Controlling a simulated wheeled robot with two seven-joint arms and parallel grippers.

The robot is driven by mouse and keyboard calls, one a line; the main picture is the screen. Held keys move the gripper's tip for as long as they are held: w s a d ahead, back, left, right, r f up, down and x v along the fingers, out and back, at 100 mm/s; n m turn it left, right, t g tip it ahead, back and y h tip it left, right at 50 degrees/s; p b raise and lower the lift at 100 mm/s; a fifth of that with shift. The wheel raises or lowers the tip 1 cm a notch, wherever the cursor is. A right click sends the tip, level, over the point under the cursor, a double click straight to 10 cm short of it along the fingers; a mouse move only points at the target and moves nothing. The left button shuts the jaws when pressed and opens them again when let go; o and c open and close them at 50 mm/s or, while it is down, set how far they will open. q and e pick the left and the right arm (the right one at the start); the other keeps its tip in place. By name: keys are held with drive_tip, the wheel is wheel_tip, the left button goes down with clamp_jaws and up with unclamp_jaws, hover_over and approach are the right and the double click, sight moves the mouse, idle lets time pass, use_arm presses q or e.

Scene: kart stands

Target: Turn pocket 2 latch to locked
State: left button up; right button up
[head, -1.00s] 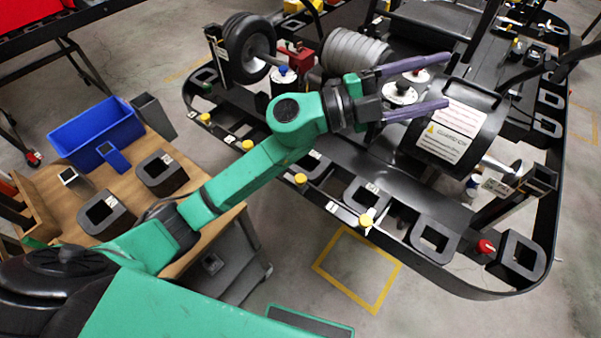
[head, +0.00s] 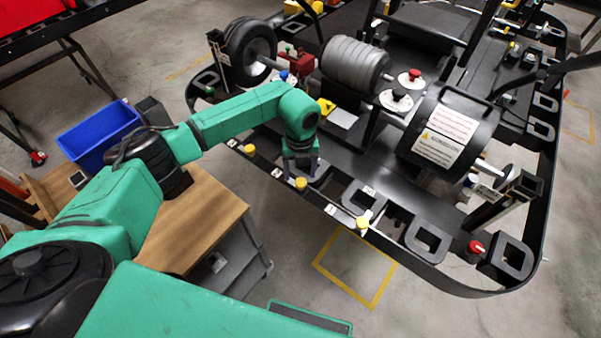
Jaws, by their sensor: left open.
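Several yellow-capped latch knobs sit along the near rim of the black kart frame: a left one (head: 249,150), a middle one (head: 301,184) and a right one (head: 362,222). The small white labels beside them are too small to read, so I cannot tell which belongs to pocket 2. My left gripper (head: 302,170) points down just behind the middle knob, its purple fingers open and apart. I cannot tell whether they touch the knob. My right gripper is out of view.
A red knob (head: 475,247) is at the kart's right corner. The engine drum (head: 445,135), grey ribbed cylinder (head: 356,63) and black wheel (head: 250,50) stand behind the rim. A wooden bench (head: 205,215) with a blue bin (head: 97,135) is at left.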

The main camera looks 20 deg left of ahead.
sight(301, 181)
use_arm(q)
wheel_tip(301, 181, down, 3)
drive_tip(key=shift+d+f, duration=0.1)
drive_tip(key=shift+f, duration=0.1)
clamp_jaws()
